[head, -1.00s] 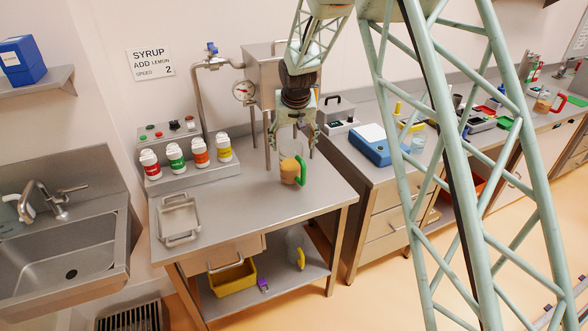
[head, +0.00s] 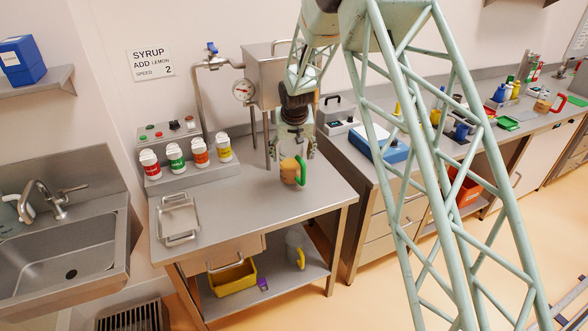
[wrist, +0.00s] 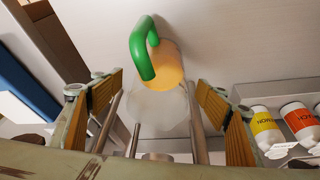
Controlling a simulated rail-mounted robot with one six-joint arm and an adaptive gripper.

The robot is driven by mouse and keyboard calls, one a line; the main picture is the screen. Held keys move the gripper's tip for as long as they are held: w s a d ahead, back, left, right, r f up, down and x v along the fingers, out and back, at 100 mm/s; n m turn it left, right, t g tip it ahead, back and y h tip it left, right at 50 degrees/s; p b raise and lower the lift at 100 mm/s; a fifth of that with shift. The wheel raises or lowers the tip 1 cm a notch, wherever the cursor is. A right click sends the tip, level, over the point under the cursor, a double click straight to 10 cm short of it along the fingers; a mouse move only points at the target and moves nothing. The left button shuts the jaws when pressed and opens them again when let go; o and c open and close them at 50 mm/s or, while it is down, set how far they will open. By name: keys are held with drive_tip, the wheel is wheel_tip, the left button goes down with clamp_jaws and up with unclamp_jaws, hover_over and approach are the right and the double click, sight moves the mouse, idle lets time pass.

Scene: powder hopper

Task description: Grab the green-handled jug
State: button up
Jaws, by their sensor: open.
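The green-handled jug (head: 288,172) stands on the steel table under the hopper, with orange contents and its green handle on the right. In the wrist view the jug (wrist: 167,68) shows a clear upper part, the orange fill and the green handle (wrist: 139,48) at upper left. My gripper (head: 293,151) is open just above and behind the jug, overlapping its top in the head view. In the wrist view the two padded fingers of my gripper (wrist: 160,95) stand apart on either side of the jug's clear part. I cannot tell whether they touch it.
The hopper (head: 280,75) and its legs stand close behind my gripper. Several white bottles (head: 198,151) stand on a ledge to the left, with a steel tray (head: 179,219) in front.

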sight(295, 167)
drive_tip(key=shift+f, duration=0.15)
drive_tip(key=shift+x, duration=2.45)
drive_tip(key=shift+s, duration=0.1)
drive_tip(key=c, duration=1.3)
